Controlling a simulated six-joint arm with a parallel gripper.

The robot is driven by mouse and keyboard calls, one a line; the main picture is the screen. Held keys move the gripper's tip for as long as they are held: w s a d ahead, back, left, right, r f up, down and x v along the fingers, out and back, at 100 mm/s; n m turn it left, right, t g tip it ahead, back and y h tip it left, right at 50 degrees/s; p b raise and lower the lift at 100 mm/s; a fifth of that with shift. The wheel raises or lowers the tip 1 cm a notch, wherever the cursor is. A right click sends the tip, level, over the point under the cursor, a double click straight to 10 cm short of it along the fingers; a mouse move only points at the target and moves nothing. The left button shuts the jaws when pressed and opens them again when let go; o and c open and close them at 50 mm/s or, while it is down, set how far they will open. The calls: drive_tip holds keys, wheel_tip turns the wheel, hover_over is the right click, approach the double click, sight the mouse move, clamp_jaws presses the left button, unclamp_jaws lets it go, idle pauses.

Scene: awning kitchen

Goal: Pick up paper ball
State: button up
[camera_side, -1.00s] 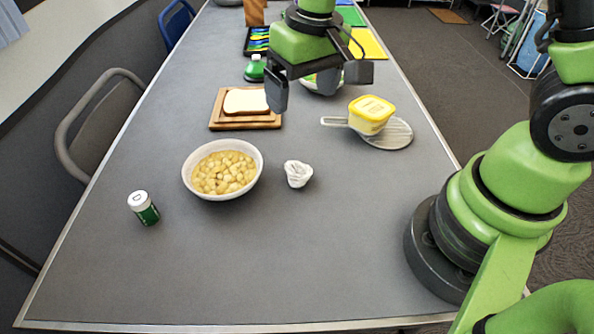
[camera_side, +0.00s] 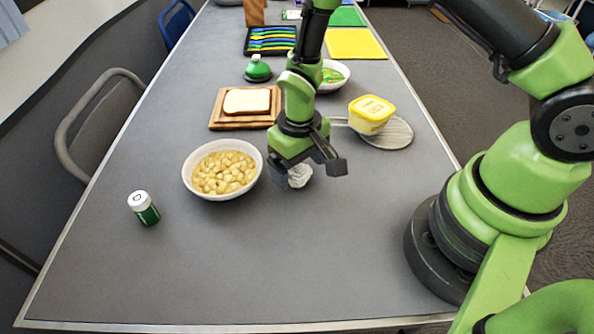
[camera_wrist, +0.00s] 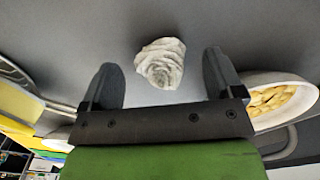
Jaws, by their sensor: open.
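The crumpled white paper ball (camera_side: 300,176) lies on the grey table, to the right of the bowl of yellow chunks. My gripper (camera_side: 308,178) is low at the paper ball and partly covers it in the side view. In the wrist view, the paper ball (camera_wrist: 161,63) shows whole, just beyond my fingertips and about midway between them. My gripper (camera_wrist: 163,72) is open, with a wide gap between its two dark fingers and nothing held.
The white bowl (camera_side: 187,178) stands close left of my gripper. Bread (camera_side: 247,101) lies on a wooden board (camera_side: 217,116). A green-labelled shaker (camera_side: 144,208) stands at left. The front table is clear.

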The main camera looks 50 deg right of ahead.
drive_tip(key=shift+f, duration=0.7)
drive_tip(key=c, duration=1)
drive_tip(key=shift+r, duration=0.1)
